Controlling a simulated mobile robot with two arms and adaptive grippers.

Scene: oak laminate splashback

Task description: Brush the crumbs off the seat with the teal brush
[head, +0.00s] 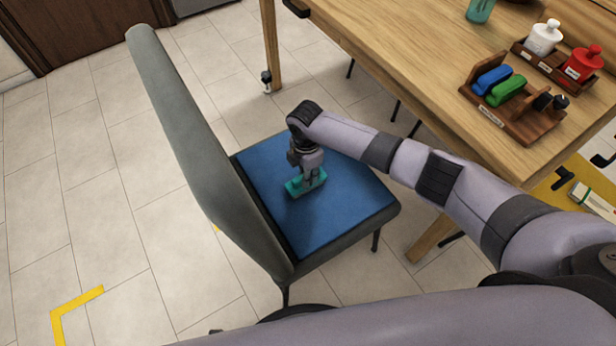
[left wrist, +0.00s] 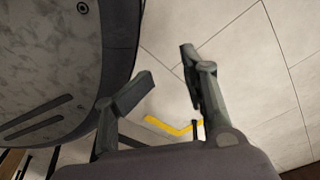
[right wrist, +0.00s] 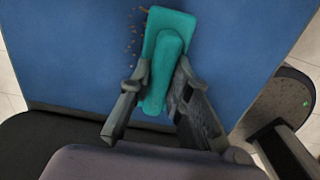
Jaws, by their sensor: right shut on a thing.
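The teal brush (head: 293,187) is on the blue seat (head: 345,205) of a grey chair, and it shows larger in the right wrist view (right wrist: 166,62). My right gripper (head: 308,174) is shut on the brush's handle from above. Small brown crumbs (right wrist: 132,42) lie on the blue seat to the left of the brush in the right wrist view. The brush's underside and any crumbs under it are hidden. My left gripper (left wrist: 170,68) is open and empty above the tiled floor, and its fingers do not show in the head view.
The chair's tall grey backrest (head: 190,130) rises left of the seat. A wooden table (head: 420,60) stands at the upper right, with a wooden rack (head: 520,122) holding blue and green brushes. Yellow tape (head: 75,309) marks the floor.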

